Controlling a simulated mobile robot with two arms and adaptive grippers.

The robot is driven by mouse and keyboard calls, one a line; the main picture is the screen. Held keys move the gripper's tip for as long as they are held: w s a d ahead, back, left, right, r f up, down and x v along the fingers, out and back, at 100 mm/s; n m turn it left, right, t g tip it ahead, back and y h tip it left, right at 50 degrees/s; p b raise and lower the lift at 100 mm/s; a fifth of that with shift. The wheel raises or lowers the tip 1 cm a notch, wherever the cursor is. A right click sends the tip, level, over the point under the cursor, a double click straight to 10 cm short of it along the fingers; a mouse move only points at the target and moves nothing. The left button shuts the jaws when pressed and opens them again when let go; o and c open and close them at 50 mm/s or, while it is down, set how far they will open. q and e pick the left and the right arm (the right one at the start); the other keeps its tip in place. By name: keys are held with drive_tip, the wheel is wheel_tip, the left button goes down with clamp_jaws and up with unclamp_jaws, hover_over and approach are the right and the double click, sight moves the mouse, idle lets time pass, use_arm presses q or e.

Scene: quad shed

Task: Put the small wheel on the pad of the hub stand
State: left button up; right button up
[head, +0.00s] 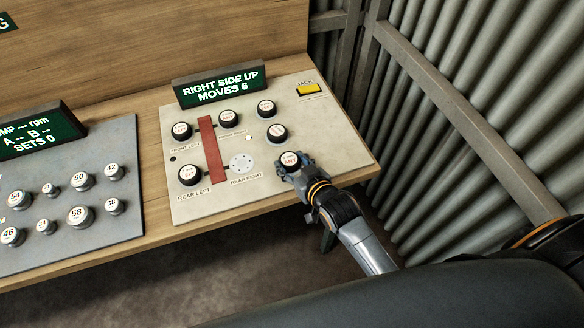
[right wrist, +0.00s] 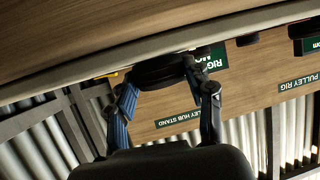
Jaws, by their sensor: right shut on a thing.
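The hub stand board (head: 330,140) is a pale panel on the wooden bench. My right gripper (head: 287,168) is shut on one small black wheel (head: 291,158) at the board's right front; in the right wrist view this wheel (right wrist: 160,70) is a dark disc between the fingertips. I cannot tell whether it touches the board. To its left, a bare round pale pad (head: 242,162) with small dots sits above the "REAR RIGHT" label. My left gripper is out of view.
Two wheels (head: 266,108) (head: 277,132) stand behind the held one. A red bar (head: 210,150) lies left of the bare pad, beside the rear left wheel (head: 190,175). A yellow jack block (head: 308,89) is at back right.

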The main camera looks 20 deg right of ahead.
drive_tip(key=shift+r, duration=0.1)
drive_tip(key=o, duration=1.2)
drive_tip(key=b+v, duration=0.1)
drive_tip(key=v, duration=1.1)
